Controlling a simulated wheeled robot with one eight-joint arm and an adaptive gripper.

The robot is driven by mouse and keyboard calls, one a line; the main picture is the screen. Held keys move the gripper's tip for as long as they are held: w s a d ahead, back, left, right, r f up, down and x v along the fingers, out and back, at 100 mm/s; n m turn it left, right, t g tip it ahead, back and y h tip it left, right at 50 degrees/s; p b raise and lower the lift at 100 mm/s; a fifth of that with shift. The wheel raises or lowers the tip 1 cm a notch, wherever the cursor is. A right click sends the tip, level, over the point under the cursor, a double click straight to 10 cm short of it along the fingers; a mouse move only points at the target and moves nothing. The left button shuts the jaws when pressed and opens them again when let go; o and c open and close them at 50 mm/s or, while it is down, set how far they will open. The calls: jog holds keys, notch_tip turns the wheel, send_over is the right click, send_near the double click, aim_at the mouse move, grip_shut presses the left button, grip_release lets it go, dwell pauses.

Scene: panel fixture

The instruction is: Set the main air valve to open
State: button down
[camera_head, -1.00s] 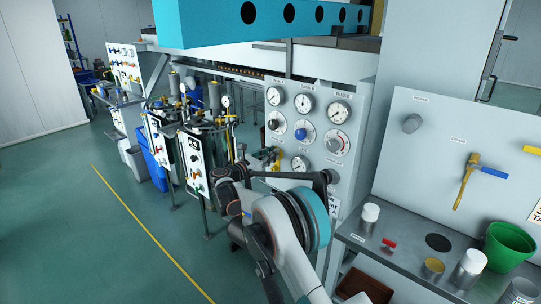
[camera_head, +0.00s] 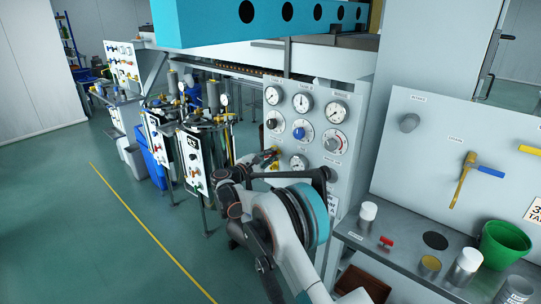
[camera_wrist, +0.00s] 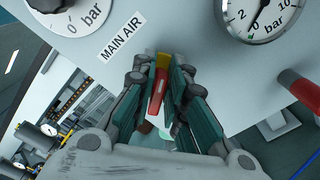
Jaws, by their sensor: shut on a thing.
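The main air valve's handle (camera_wrist: 157,92) shows in the wrist view as a red strip with a yellow part above it, just below the "MAIN AIR" label (camera_wrist: 122,39). My gripper (camera_wrist: 161,82) is shut on this handle, with a teal-lined finger on either side. The fingers hide most of the valve body, so I cannot tell its exact setting. In the head view my arm reaches to the lower left of the gauge panel (camera_head: 329,165), where the valve and fingertips are small and partly covered.
A gauge (camera_wrist: 262,14) and a dial (camera_wrist: 72,12) sit above the valve in the wrist view. A red part (camera_wrist: 301,90) juts in at right. In the head view, a bench with a green bucket (camera_head: 504,244) stands right; open floor (camera_head: 90,230) lies left.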

jog(key=m, duration=0.6)
jog(key=shift+s+d+f+m, duration=0.1)
jog(key=shift+f+m, duration=0.2)
jog(key=shift+f, duration=0.1)
dwell(0.4)
jog(key=c, duration=1.7)
grip_release()
jog(key=v, duration=1.2)
